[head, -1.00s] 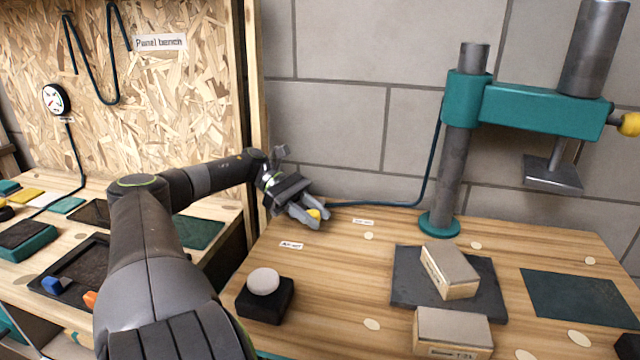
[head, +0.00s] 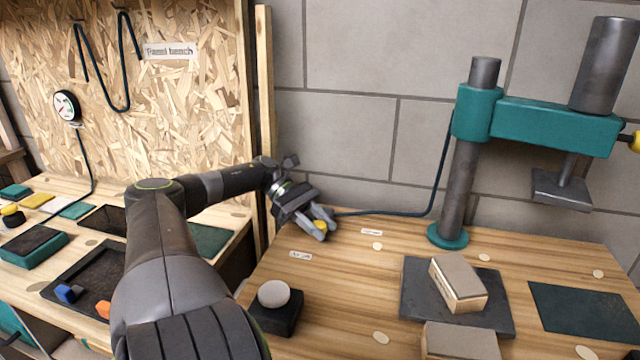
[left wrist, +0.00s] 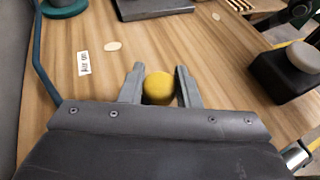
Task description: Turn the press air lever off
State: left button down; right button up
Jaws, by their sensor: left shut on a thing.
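The press air lever shows as a yellow knob (head: 320,227) at the back left of the press bench, with the rest of it hidden by my gripper. My left gripper (head: 322,230) is shut on this knob. In the left wrist view the knob (left wrist: 158,88) sits between the two fingers (left wrist: 160,86). One small white label (head: 300,255) lies in front of the gripper and another (head: 371,232) lies to its right; both are hard to read in the head view. The right-hand label (left wrist: 83,64) shows in the left wrist view and starts with "Air". My right gripper is out of view.
A dark hose (head: 400,213) runs from behind the gripper to the teal press (head: 545,122). A black box with a pale round button (head: 274,295) stands in front. A wooden block (head: 458,283) lies on a dark plate (head: 415,300). The bench between is mostly clear.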

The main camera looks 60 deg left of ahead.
pick_arm(q)
jog(key=shift+f, duration=0.2)
jog(key=c, duration=1.1)
grip_release()
jog(key=shift+o, duration=0.2)
jog(key=shift+a+r, duration=0.1)
jog(key=shift+a, duration=0.25)
jog(key=b+v, duration=0.1)
jog(key=v, duration=0.3)
jog(key=shift+s+a+r, duration=0.1)
jog(key=shift+s+a, duration=0.05)
jog(key=shift+a, duration=0.1)
jog(key=shift+b+v, duration=0.35)
jog(key=shift+v, duration=0.8)
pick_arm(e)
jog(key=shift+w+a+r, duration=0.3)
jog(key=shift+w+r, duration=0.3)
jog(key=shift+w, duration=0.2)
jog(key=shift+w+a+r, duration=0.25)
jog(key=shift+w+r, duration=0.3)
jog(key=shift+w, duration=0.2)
